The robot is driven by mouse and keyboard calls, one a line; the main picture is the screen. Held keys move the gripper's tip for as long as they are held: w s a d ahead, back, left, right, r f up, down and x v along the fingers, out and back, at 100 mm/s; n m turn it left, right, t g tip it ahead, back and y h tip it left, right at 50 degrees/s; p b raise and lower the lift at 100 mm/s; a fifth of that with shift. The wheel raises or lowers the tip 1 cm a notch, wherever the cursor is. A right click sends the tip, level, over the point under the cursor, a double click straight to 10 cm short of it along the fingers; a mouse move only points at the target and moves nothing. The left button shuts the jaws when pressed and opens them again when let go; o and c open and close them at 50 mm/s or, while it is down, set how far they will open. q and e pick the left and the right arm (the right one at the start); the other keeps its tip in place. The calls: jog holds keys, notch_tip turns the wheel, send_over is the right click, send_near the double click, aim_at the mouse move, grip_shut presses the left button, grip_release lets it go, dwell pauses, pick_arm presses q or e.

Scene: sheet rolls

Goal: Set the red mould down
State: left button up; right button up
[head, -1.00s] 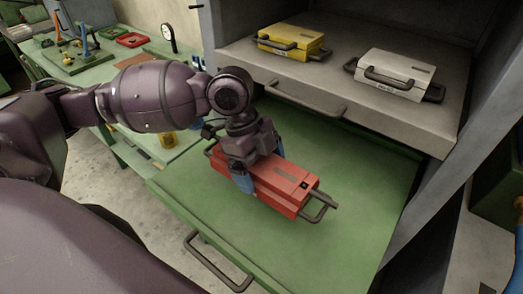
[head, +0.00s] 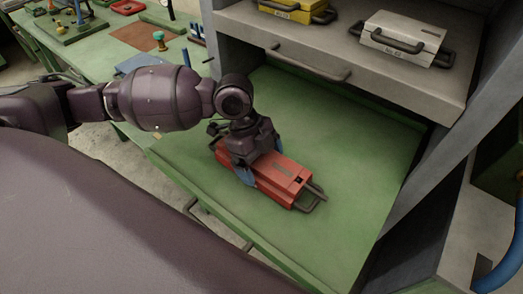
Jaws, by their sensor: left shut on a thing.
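The red mould (head: 287,180) is a box with dark handles at its ends, over the green drawer surface (head: 345,140). My left gripper (head: 252,172) comes down on it from above and is shut across its body, with blue fingertips at its sides. The mould looks level and very close to the green surface; I cannot tell whether it touches it. The gripper hides part of the mould's left half. My right gripper is not in view.
A grey shelf (head: 360,85) above holds a yellow mould (head: 300,8) and a white mould (head: 402,38). A grey cabinet post (head: 425,170) stands at the right. Green surface is free behind and right of the red mould. A green workbench (head: 80,70) with tools is at upper left.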

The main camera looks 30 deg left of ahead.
pick_arm(q)
jog(key=shift+f, duration=0.15)
jog(key=shift+d, duration=0.1)
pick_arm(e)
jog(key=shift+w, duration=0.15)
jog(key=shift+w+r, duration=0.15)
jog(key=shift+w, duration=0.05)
pick_arm(q)
jog(key=o, duration=1.4)
jog(key=shift+f, duration=0.2)
jog(key=shift+r, duration=0.15)
